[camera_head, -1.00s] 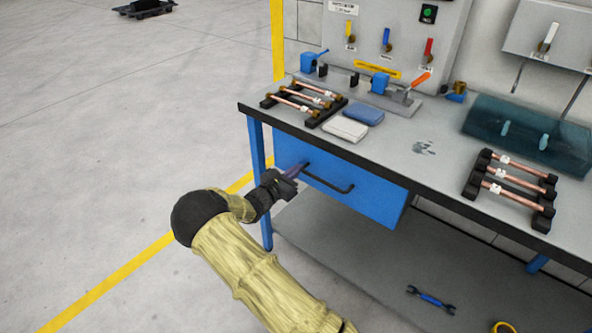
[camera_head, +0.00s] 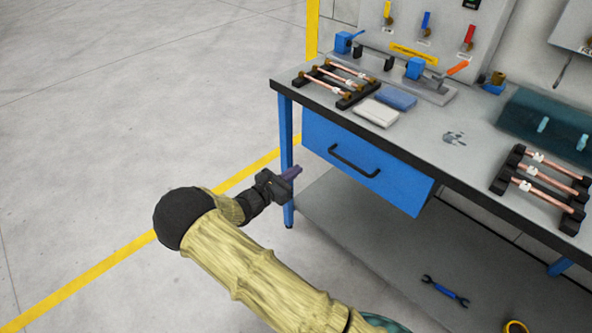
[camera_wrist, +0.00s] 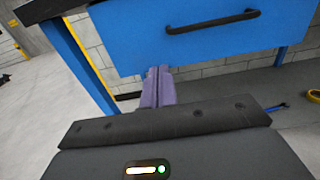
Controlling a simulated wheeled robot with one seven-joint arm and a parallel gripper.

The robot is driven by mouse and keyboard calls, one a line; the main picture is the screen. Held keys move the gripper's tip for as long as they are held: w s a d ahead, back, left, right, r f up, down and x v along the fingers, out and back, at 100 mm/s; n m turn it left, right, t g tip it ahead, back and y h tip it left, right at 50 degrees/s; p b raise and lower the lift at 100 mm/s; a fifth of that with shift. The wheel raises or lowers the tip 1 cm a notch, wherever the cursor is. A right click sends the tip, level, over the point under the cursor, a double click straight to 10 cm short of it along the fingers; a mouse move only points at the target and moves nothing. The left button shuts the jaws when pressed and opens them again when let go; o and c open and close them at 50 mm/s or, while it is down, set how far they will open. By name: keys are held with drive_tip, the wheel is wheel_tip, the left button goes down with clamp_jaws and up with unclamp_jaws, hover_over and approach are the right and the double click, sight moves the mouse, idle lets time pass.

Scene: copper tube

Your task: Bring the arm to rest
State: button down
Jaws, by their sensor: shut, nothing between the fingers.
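My arm (camera_head: 240,262) in its yellowish sleeve reaches from the lower middle of the head view toward the front of the workbench. My gripper (camera_head: 293,172) is shut and empty, in the air left of and below the blue drawer. In the wrist view the purple fingers (camera_wrist: 158,84) are together, just below the drawer's lower edge as seen there. The blue drawer (camera_head: 400,190) is closed under the bench top, its black handle (camera_head: 354,163) free. The handle also shows in the wrist view (camera_wrist: 213,22).
The bench top (camera_head: 430,125) holds racks of copper tubes (camera_head: 340,82) (camera_head: 545,185), pads and a clamp fixture. A blue bench leg (camera_head: 287,130) stands close behind my gripper. A wrench (camera_head: 445,291) and a yellow roll (camera_head: 516,327) lie below. The floor at left is clear.

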drive_tip(key=s+d+m+g+y, duration=0.2)
drive_tip(key=s+d+m+g, duration=0.8)
drive_tip(key=d, duration=0.1)
drive_tip(key=s+r+m+g+y, duration=0.2)
drive_tip(key=s+r+m+y, duration=0.2)
drive_tip(key=s+m+y, duration=0.65)
drive_tip(key=s+r+m+t+y, duration=0.1)
drive_tip(key=s+r+m+t, duration=0.2)
drive_tip(key=s+r+m, duration=0.35)
drive_tip(key=w+p+v, duration=0.2)
drive_tip(key=p+v, duration=0.7)
drive_tip(key=p, duration=0.1)
drive_tip(key=w+r+p+v, duration=0.1)
drive_tip(key=w+p+v, duration=0.1)
drive_tip(key=p+v, duration=0.8)
drive_tip(key=shift+n, duration=0.4)
drive_tip(key=shift+w+a, duration=0.1)
drive_tip(key=shift+w, duration=0.05)
